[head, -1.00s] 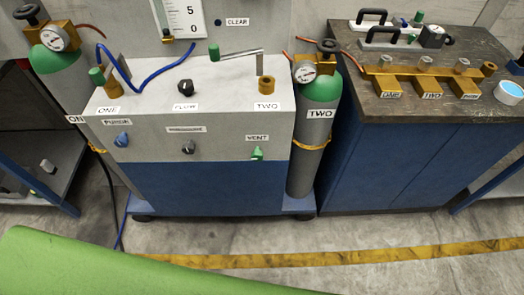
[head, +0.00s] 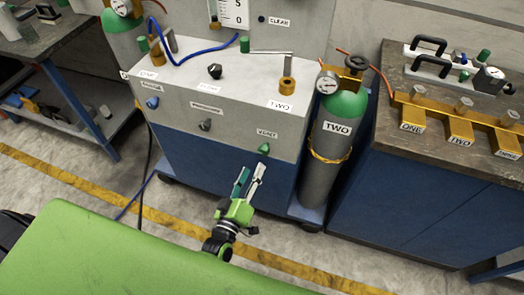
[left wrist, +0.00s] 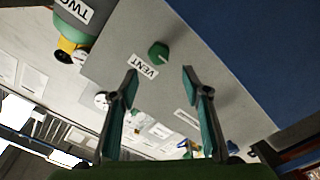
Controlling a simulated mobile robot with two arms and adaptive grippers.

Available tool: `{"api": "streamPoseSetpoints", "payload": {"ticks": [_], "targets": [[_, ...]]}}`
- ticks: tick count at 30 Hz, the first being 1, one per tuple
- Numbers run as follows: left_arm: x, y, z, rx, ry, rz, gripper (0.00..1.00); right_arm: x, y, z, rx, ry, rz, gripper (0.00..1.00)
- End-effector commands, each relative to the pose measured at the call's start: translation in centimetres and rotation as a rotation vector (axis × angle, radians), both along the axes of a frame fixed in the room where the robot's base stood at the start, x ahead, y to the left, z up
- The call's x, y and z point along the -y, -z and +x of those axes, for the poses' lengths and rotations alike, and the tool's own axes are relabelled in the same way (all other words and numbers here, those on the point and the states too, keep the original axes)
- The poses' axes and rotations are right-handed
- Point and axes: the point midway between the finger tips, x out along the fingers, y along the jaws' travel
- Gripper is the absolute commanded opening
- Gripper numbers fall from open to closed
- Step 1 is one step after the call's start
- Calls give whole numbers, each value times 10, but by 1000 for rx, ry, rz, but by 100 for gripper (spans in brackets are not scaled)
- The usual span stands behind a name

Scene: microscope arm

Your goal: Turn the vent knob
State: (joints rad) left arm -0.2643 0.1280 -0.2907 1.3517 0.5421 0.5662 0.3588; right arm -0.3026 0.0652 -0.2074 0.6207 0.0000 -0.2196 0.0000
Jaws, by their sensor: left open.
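The vent knob is a small green knob (head: 264,149) on the front face of the grey and blue cabinet (head: 225,110), just below its VENT label (head: 267,133). My left gripper (head: 250,176) is open and empty in front of the cabinet, a little below the knob in the head view. In the left wrist view the green knob (left wrist: 158,52) shows beyond the open fingertips (left wrist: 160,72), between them and apart from both. The VENT label (left wrist: 143,65) shows beside it. My right gripper is not in view.
A grey and green cylinder marked TWO (head: 336,135) stands right of the cabinet. A dark-topped bench (head: 400,190) stands further right. Other knobs, such as the dark one (head: 205,125), share the cabinet front. The floor in front is open.

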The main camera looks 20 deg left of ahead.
Motion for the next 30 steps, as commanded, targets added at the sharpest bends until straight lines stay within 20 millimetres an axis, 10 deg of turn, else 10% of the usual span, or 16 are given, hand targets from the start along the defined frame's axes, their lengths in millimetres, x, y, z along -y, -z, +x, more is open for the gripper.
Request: {"api": "streamPoseSetpoints", "payload": {"ticks": [12, 27, 30], "targets": [[3, 0, 78, -1, 1, 1, 43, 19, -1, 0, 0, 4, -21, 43], [4, 1, 92, -2, 1, 0, 43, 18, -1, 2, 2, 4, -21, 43], [4, 1, 92, -2, 1, 0, 18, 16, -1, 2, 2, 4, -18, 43]]}}
